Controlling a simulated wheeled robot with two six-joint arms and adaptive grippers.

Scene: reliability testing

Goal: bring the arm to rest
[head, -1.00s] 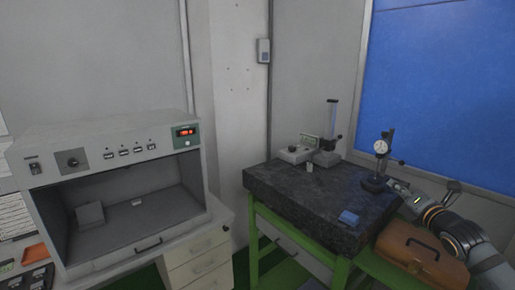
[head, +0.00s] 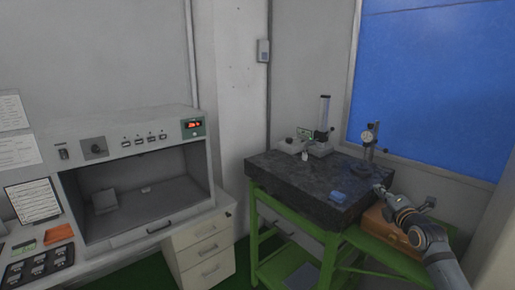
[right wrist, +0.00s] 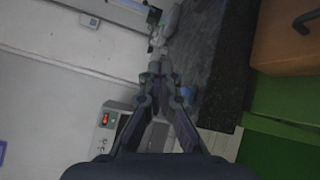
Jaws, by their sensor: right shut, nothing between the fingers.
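My right arm comes in at the right edge of the head view, over the brown case (head: 374,222). My right gripper (head: 379,189) is shut and empty near the right edge of the dark granite table (head: 290,178), close to the dial gauge stand (head: 368,152). In the right wrist view the shut fingers (right wrist: 160,72) meet at the tips, with nothing between them. The granite slab (right wrist: 222,60) lies to their right there. My left gripper is in neither view.
A blue block (head: 338,197) lies on the granite's front part. A height gauge (head: 323,125) stands at its back. The grey test cabinet (head: 125,145) and a drawer unit (head: 203,250) are at left. The brown case sits on a green frame (head: 385,257).

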